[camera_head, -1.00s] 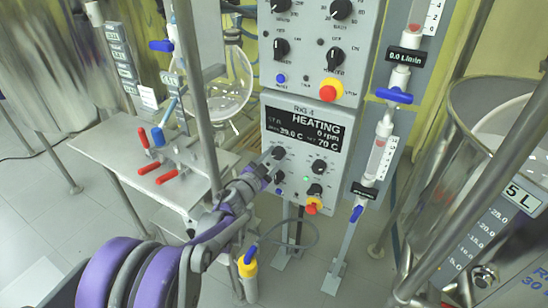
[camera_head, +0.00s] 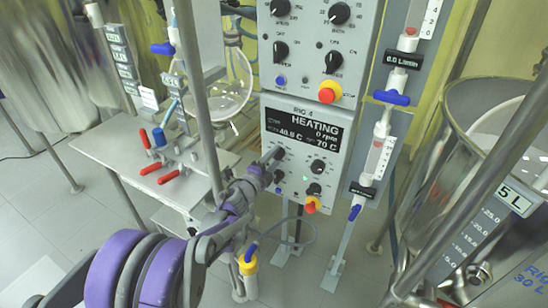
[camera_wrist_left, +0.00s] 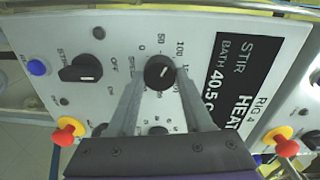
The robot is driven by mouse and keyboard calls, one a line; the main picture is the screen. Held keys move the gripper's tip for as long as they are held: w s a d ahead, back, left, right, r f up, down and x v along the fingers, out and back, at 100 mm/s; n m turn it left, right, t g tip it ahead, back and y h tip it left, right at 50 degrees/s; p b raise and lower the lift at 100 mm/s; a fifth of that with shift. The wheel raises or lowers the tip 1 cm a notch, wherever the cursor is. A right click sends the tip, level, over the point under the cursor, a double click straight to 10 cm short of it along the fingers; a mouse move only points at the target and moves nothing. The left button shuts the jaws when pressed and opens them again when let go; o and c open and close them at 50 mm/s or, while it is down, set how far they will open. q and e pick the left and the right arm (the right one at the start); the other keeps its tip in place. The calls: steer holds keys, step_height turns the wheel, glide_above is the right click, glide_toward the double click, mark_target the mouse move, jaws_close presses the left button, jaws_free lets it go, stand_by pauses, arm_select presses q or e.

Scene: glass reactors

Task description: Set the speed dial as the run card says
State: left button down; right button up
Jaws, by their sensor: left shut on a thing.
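The speed dial is a round black knob (camera_wrist_left: 158,72) with a white pointer mark, on a white panel with a number scale; part of a "SPEED" label shows beside it. My left gripper (camera_wrist_left: 157,85) has one finger on each side of the knob and is shut on it. In the head view my left gripper (camera_head: 274,158) is at the upper left knob of the lower Rig 4 panel and hides most of it. The display (camera_head: 304,133) reads HEATING, 0 rpm, and about 40.5 C beside 70 C. I cannot identify a run card. My right gripper is not in view.
A red and yellow stop button (camera_head: 311,205) and other black knobs (camera_head: 314,189) are close by. An upper panel (camera_head: 305,45) is above. A flowmeter (camera_head: 379,155) stands to the right, and a steel post (camera_head: 203,110) stands left of the panel.

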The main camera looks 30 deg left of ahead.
arm_select(q)
steer(key=shift+m, duration=1.5)
steer(key=shift+c, duration=1.6)
jaws_free()
